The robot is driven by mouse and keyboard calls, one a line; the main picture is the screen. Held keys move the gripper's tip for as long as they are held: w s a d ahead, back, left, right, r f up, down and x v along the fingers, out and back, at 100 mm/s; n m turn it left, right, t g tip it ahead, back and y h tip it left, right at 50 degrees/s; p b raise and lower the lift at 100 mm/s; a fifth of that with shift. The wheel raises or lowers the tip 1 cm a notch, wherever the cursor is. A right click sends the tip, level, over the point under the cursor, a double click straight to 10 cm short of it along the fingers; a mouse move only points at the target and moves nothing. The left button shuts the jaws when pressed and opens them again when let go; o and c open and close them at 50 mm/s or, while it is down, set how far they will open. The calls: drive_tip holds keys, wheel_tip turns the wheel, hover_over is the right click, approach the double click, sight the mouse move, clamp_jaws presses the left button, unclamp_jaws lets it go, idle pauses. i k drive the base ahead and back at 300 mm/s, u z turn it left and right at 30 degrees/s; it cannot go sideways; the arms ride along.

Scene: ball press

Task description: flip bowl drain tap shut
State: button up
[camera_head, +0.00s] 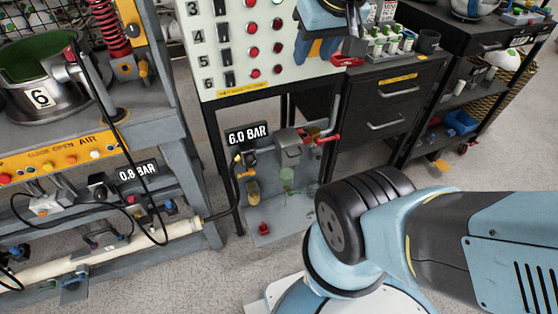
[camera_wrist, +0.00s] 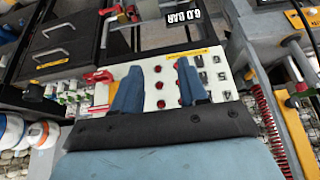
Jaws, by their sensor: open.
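The air unit under the 6.0 BAR display (camera_head: 247,134) has a grey body (camera_head: 288,150), a pale green see-through bowl (camera_head: 287,180) and a smaller amber bowl (camera_head: 252,191). A small red part (camera_head: 263,228) sits low on the plate beneath them. I cannot tell which part is the bowl drain tap or how its lever stands. My gripper (camera_head: 322,48) is open and empty, well above the unit, in front of the numbered panel. Both blue fingers show apart in the wrist view (camera_wrist: 158,65), over the panel's red buttons. The bowls do not show clearly there.
A red handle (camera_head: 328,138) sticks out right of the air unit. The numbered panel (camera_head: 250,40) stands above it. A dark drawer cabinet (camera_head: 393,105) is to the right, a grey bench frame (camera_head: 190,150) with a hose to the left. Open floor lies in front.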

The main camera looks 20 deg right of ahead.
sight(291, 193)
drive_tip(key=u, duration=1.15)
drive_tip(key=k, duration=0.55)
drive_tip(key=z, duration=1.1)
